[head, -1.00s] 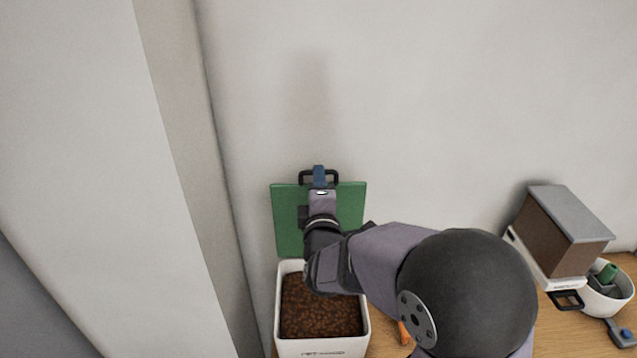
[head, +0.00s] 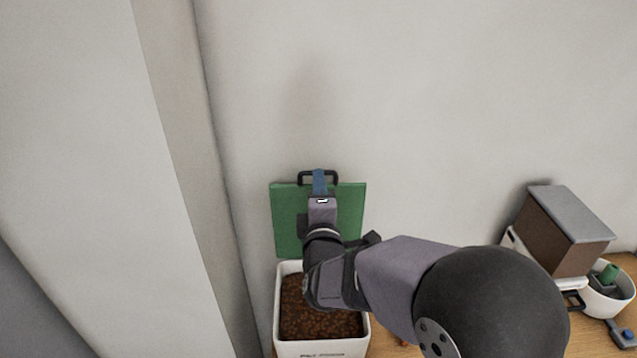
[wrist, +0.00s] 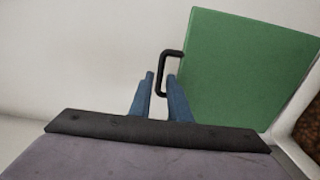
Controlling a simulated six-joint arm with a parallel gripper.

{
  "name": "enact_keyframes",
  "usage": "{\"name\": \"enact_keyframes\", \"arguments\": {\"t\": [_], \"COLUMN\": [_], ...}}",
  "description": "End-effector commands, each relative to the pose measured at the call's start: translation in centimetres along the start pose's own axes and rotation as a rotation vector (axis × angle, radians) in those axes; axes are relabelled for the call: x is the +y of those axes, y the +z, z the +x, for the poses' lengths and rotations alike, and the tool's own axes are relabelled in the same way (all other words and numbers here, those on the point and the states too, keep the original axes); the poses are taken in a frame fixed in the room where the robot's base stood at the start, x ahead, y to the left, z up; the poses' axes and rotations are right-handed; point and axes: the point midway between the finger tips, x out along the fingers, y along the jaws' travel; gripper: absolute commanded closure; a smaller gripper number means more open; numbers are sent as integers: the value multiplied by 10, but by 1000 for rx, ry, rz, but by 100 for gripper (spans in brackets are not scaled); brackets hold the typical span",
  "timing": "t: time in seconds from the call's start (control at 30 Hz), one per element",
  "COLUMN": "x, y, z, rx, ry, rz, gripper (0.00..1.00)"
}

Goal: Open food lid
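The food container (head: 323,348) is a white box full of brown pellets, at the lower middle of the head view. Its green lid (head: 346,208) stands upright at the box's back edge, close to the wall, so the box is open. The lid also shows in the wrist view (wrist: 240,70). A black loop handle (head: 303,174) sits on the lid's top edge. My gripper (head: 319,173) is at this handle. In the wrist view its blue fingers (wrist: 160,76) are apart, with the handle's bar between their tips and gaps visible. My arm hides part of the lid and box.
A brown and white dispenser with a grey top (head: 566,225) stands at the right on the wooden counter. A white bowl (head: 604,298) holding a green item is beside it. The wall is close behind the lid, and a wall corner is at the left.

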Motion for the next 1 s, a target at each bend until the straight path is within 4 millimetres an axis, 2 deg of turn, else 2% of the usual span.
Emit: {"name": "enact_keyframes", "arguments": {"t": [0.2, 0.4, 0.87, 1.0], "x": [-1, 0, 0, 0], "y": [0, 0, 0, 0], "z": [-29, -47, -51, -51], "rx": [1, 0, -1, -1], "ry": [2, 2, 0, 0], "rz": [1, 0, 0, 54], "gripper": [83, 83, 83, 83]}}
